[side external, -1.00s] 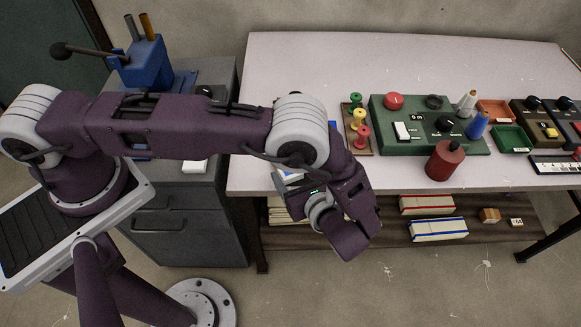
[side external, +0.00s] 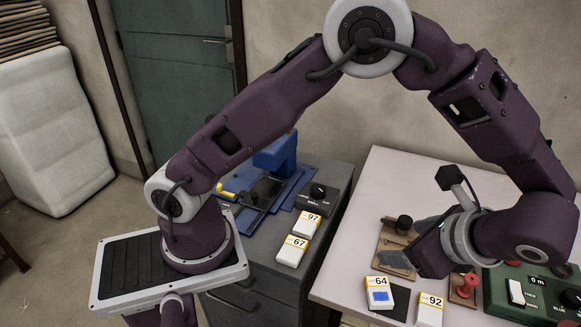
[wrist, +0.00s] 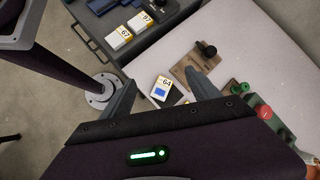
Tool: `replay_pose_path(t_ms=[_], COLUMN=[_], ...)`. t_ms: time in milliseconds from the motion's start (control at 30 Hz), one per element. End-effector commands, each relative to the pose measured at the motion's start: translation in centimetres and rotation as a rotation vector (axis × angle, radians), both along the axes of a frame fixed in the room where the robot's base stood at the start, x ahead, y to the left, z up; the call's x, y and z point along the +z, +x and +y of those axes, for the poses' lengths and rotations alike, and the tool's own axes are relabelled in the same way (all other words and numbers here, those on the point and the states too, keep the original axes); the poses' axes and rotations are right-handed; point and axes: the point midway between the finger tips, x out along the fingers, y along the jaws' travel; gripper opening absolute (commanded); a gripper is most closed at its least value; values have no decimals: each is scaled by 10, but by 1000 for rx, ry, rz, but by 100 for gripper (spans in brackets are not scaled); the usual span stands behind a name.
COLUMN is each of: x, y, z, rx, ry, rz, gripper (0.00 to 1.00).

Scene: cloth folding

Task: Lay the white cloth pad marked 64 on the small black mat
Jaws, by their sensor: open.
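In the wrist view the pad (wrist: 160,90) and a dark strip of mat (wrist: 177,96) lie between my fingers. My gripper (wrist: 161,92) is open and empty. In the side view my gripper (side external: 414,262) is just behind the pad, apparently above the table; one finger is hidden.
A white pad marked 92 (side external: 430,309) lies right of the mat. A brown board with a black knob (side external: 403,225) is behind. Pads 97 (side external: 307,223) and 67 (side external: 292,251) lie on the grey cabinet.

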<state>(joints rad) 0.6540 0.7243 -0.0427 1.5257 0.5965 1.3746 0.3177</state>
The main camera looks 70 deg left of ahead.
Motion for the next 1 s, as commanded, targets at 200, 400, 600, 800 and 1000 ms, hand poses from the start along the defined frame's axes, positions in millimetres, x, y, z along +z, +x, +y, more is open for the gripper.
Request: replay_pose_path(t_ms=[200, 400, 600, 800, 1000], x=[114, 142, 139, 138, 138], y=[-71, -150, -178, -180, -179], z=[80, 106, 105, 105, 105], rx=[499, 889, 1051, 1062, 1059], ry=[-439, -776, -927, -937, -936], rz=[-307, -626, -787, -796, -794], gripper=[70, 70, 70, 70, 70])
